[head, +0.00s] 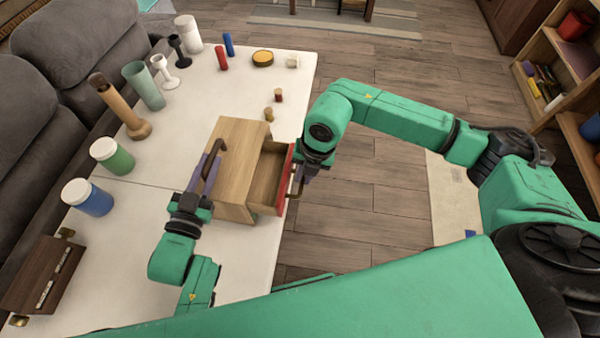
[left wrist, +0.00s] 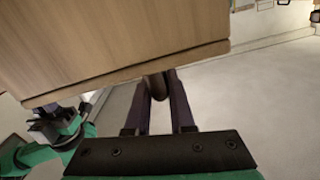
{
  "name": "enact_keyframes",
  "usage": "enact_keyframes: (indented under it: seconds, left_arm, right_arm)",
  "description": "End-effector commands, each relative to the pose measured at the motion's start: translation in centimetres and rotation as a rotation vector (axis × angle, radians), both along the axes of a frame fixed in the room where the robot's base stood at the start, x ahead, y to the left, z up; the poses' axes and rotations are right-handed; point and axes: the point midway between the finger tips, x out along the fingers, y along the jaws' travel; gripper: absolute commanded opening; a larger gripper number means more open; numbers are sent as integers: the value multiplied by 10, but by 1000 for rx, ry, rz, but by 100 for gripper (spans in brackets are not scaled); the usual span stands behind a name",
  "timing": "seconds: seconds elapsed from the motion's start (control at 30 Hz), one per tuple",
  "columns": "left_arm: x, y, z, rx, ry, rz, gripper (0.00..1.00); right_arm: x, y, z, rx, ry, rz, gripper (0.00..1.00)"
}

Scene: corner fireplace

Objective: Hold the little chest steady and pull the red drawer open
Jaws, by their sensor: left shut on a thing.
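The little chest (head: 237,137) is a light wooden box on the white table. Its drawer is out on the right side, with the inside showing and a red front (head: 285,180). My left gripper (head: 212,165) is shut on the dark handle (head: 216,146) on the chest's left side. In the left wrist view the fingers (left wrist: 160,78) close around this handle (left wrist: 158,86), beside the wooden chest (left wrist: 110,45). My right gripper (head: 298,180) is at the red front, by a brass-coloured handle. Its fingers are mostly hidden by the wrist, so its grip is unclear.
Green (head: 112,156) and blue (head: 88,197) jars and a brown box (head: 42,275) stand left of the chest. Small spools (head: 278,96) stand behind it. Several vases and cylinders stand at the far left.

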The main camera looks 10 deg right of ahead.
Motion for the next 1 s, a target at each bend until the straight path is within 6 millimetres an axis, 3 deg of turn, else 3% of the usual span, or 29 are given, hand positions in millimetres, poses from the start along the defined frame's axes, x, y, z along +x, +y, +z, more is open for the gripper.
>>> enact_keyframes:
  seconds: [0.03, 0.07, 0.1, 0.47, 0.57, 0.8, 1.0]
  left_arm:
    - [0, 1, -1, 3, 2, 1, 0]
    - [0, 1, -1, 3, 2, 1, 0]
    - [0, 1, -1, 3, 2, 1, 0]
    - [0, 0, -1, 3, 1, 0, 0]
    - [0, 0, -1, 3, 1, 0, 0]
    - [0, 0, -1, 2, 0, 0, 0]
    - [0, 0, -1, 2, 0, 0, 0]
  right_arm:
    - [1, 0, 0, -1, -2, 0, 29]
    - [1, 0, 0, -1, -2, 0, 41]
    - [1, 0, 0, -1, -2, 0, 45]
    - [0, -1, 7, 0, -2, 0, 45]
    - [-1, -4, 25, 0, -5, 0, 45]
    - [-5, -15, 89, 1, -6, -1, 45]
    - [-8, -20, 117, 0, -2, 0, 45]
